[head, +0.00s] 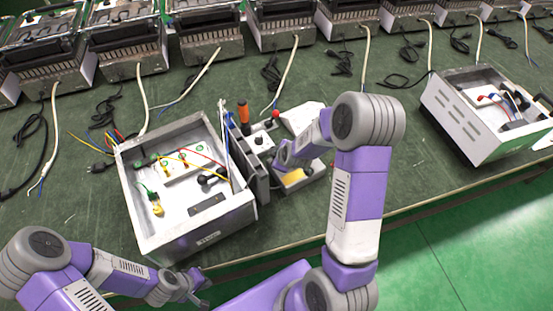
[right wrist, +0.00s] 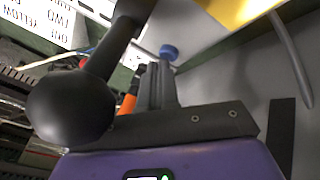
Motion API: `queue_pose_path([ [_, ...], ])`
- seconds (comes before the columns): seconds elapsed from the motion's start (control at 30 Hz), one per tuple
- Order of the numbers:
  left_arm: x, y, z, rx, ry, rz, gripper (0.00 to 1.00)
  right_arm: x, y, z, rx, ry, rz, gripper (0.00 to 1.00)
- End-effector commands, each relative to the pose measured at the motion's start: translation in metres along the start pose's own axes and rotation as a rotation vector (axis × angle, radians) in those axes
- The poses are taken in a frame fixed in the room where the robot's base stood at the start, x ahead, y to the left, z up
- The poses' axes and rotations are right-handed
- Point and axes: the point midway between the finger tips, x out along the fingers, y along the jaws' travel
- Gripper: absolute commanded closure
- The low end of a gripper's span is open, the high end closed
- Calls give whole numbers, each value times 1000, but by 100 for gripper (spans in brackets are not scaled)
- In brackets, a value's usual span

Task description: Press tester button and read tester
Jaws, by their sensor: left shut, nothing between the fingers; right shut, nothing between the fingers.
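The tester (head: 293,178) with a yellow screen stands on the bench right of the open metal box, partly covered by my right arm. In the right wrist view its yellow screen (right wrist: 238,10) is cut off at the top edge, and no reading shows. A blue button (right wrist: 168,52) lies just beyond the tips of my right gripper (right wrist: 156,70). The fingers are shut and empty; I cannot tell whether they touch the button. In the head view this gripper is at the tester (head: 284,160). My left gripper (head: 196,283) is shut and empty, low in front of the bench edge.
The open metal box (head: 205,225) with coloured wires stands left of the tester. A black ball-ended lever (right wrist: 70,105) is close beside my right gripper. An orange handle (head: 243,112) stands behind. Another white box (head: 460,115) is right. Heaters line the back.

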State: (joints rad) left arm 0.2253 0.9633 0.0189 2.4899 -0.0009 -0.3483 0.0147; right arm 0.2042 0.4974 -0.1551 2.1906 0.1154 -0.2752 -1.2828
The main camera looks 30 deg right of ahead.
Motion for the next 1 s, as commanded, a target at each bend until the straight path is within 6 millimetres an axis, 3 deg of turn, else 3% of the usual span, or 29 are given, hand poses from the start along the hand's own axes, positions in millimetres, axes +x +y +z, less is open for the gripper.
queue_pose_path([
  [0.57,-11,4,0,0,1,0,100,-10,8,-8,-2,2,3,100],
  [1.0,-46,18,2,2,2,1,100,-44,26,-26,-2,3,4,100],
])
